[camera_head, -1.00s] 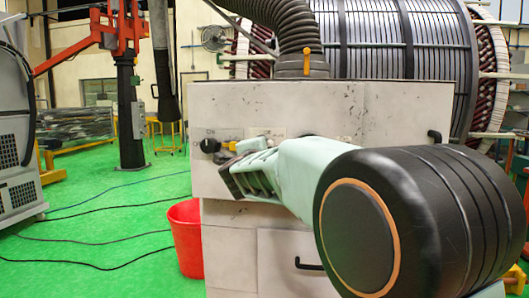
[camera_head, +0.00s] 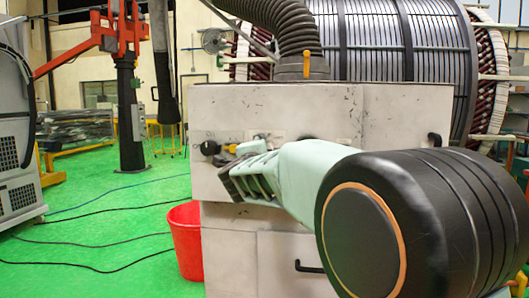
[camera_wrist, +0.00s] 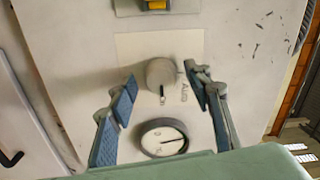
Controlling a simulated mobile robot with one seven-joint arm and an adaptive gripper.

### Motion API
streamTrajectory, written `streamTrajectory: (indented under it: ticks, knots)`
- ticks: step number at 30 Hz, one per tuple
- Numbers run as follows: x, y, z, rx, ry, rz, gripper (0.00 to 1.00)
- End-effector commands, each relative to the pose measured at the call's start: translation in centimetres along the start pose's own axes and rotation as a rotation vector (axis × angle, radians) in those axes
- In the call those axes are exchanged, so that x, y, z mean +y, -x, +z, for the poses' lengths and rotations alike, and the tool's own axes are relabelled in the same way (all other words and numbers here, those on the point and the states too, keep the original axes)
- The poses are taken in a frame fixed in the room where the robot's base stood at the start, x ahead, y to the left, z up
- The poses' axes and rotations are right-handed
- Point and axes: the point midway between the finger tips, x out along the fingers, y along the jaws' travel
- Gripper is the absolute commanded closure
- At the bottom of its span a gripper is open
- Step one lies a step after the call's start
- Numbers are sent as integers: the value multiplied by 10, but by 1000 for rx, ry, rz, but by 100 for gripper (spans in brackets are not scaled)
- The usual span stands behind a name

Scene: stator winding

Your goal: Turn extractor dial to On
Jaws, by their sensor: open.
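A round grey knob (camera_wrist: 161,73) with a dark mark on its lower rim sits on a pale label plate (camera_wrist: 135,48) in the wrist view. Lettering that looks like "Auto" stands to its right. My gripper (camera_wrist: 160,77) is open, with one blue-padded finger on each side of the knob; I see gaps and cannot judge the depth to the panel. In the head view my gripper (camera_head: 243,166) is at the front of the white cabinet (camera_head: 330,110) and hides the knob there.
A round dark-rimmed gauge (camera_wrist: 164,138) lies below the knob, between my finger bases. A yellow part (camera_wrist: 157,5) is above it. In the head view a black knob (camera_head: 209,147) is left of my gripper. A red bucket (camera_head: 186,240) stands on the floor beside the cabinet.

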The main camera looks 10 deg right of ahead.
Motion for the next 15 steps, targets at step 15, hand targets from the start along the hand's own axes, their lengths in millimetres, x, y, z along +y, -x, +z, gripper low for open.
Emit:
streamTrajectory:
  ticks: [15]
  knots:
    - [-1,68,1,-2,-1,-2,54]
